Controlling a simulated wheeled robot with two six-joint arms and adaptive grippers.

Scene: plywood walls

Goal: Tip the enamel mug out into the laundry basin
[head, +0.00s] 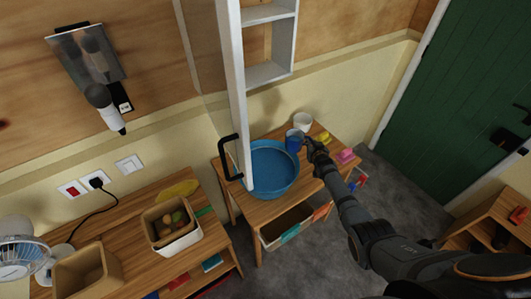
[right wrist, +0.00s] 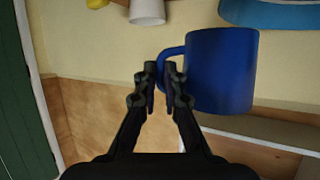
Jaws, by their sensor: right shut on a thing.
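The blue enamel mug (head: 294,142) is at the right rim of the blue laundry basin (head: 272,170) in the head view. It looks upright there. My right gripper (head: 309,145) comes from the right and is shut on the mug's handle. In the right wrist view my right gripper (right wrist: 163,82) has the handle of the mug (right wrist: 220,72) between its fingers, and part of the basin (right wrist: 270,13) shows at the top. The mug seems raised off the table, though its height is hard to judge. Its contents are not visible. My left gripper is not in view.
A white cup (head: 303,121) stands behind the mug, with yellow (head: 323,138) and pink (head: 346,156) items to the right. An open white cabinet door (head: 234,90) with a black handle (head: 229,158) hangs at the basin's left. A box of fruit (head: 171,228) stands on the left table.

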